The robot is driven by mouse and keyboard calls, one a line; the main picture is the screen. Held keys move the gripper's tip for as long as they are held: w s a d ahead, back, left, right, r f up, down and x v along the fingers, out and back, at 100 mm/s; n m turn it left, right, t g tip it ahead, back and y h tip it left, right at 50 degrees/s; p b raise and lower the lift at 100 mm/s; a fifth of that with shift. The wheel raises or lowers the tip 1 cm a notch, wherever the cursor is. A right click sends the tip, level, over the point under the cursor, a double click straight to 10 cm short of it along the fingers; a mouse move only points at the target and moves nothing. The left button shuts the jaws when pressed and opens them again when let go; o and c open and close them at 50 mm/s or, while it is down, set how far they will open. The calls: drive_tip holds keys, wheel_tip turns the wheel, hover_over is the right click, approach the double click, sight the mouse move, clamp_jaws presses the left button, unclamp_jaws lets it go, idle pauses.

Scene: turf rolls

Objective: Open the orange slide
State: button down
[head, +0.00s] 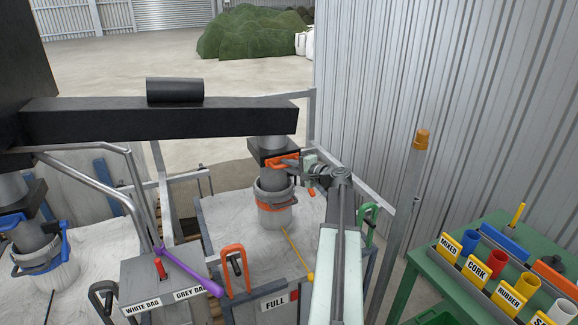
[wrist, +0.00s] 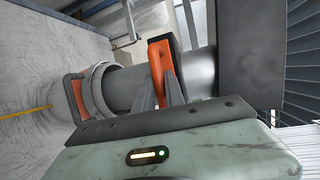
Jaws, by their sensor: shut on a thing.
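The orange slide (head: 283,160) is on the dark box under the black beam, above the spout of the right-hand bag. Its orange handle also shows in the wrist view (wrist: 157,60). My gripper (head: 299,162) reaches it from the right and is shut on the handle; in the wrist view my two fingers (wrist: 167,90) are at its lower part. Below the slide, the grey spout runs into the white bag neck (head: 275,215), with an orange-handled clamp ring (head: 272,201) around it. How far the slide is drawn out is hard to tell.
A blue-handled spout (head: 38,245) stands over the left bag. A control box (head: 165,275) with a purple lever (head: 190,272) is at the front. A metal post (head: 411,200) and a green table (head: 480,265) with labelled holders are at the right, near the corrugated wall.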

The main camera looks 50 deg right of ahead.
drive_tip(key=s+a, duration=0.4)
drive_tip(key=s, duration=0.6)
drive_tip(key=shift+s+a, duration=0.2)
drive_tip(key=shift+s, duration=0.1)
drive_tip(key=c, duration=1.4)
unclamp_jaws()
drive_tip(key=s+r+p, duration=0.1)
drive_tip(key=s, duration=0.6)
drive_tip(key=shift+s+r, duration=0.2)
drive_tip(key=shift+s, duration=0.15)
drive_tip(key=shift+d, duration=0.1)
